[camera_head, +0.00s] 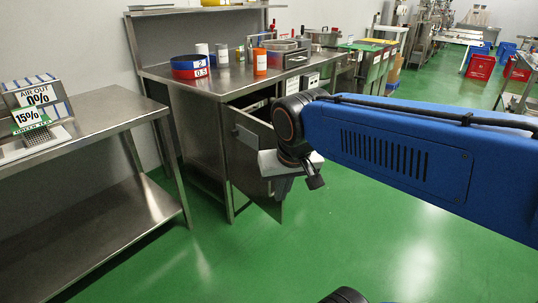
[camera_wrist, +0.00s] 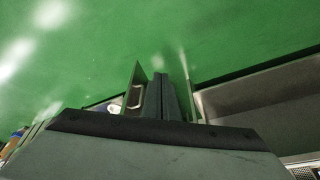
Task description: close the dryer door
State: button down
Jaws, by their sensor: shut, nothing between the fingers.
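The dryer door (camera_head: 240,160) is a grey metal panel that stands open at the front of a steel cabinet below the counter. Its lower corner juts out over the green floor. My gripper (camera_head: 282,190) is beside the door's outer part, pointing down, and hides some of it. In the wrist view, the shut fingers (camera_wrist: 162,96) are empty, between a panel with a pale handle (camera_wrist: 135,97) on the left and a thin upright edge (camera_wrist: 186,75) on the right. I cannot tell whether the fingers touch either one.
The steel counter (camera_head: 215,79) above the door holds blue and red rings (camera_head: 190,67), an orange cup (camera_head: 260,62) and a pot. A steel table (camera_head: 95,113) with number signs stands at the left. The green floor (camera_head: 370,240) is clear at front right.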

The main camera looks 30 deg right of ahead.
aim_at(274, 147)
jog(key=w+d+r+m+g+h, duration=0.25)
jog(key=w+m, duration=0.35)
jog(key=w, duration=0.6)
jog(key=w+d+r+m+g+h, duration=0.1)
jog(key=w+d+r+m, duration=0.15)
jog(key=w+m, duration=0.6)
jog(key=w+d+f+n, duration=0.2)
jog(key=w+d+f, duration=0.3)
jog(key=d+f, duration=0.3)
jog(key=shift+f, duration=1.05)
jog(key=shift+d+t, duration=0.2)
jog(key=shift+t, duration=0.05)
